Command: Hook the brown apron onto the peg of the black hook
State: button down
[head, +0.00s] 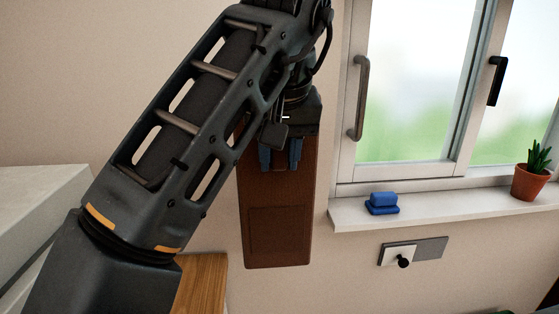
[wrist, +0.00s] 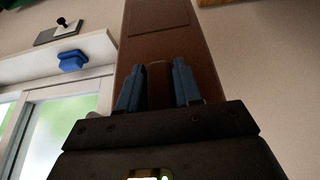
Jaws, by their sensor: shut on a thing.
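The brown apron (head: 278,225) hangs upright below my gripper (head: 280,158), against a background of bare wall; it also shows in the wrist view (wrist: 160,35). My gripper's blue fingers are shut on its upper part, and a narrow brown piece shows between them in the wrist view. The apron's top edge is partly hidden by my wrist. The black hook's peg (head: 403,261) sticks out from a pale plate on the wall under the window, right of and apart from the apron. The hook also shows at the upper left of the wrist view (wrist: 62,22).
A window sill (head: 440,209) juts out above the hook. A blue object (head: 382,203) and a potted plant (head: 531,180) stand on it. A window handle (head: 359,98) is right of my gripper. A wooden surface (head: 203,285) lies at lower left. Wall between apron and hook is clear.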

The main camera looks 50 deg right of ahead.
jog(key=shift+w+d+f+b, duration=0.3)
jog(key=shift+w+d, duration=0.6)
jog(key=shift+w+d+f+b, duration=0.25)
jog(key=shift+w+d+b, duration=0.05)
jog(key=shift+w+d, duration=0.6)
jog(key=shift+f, duration=0.1)
jog(key=c, duration=0.7)
grip_release()
jog(key=v, duration=0.7)
jog(key=shift+r, duration=0.4)
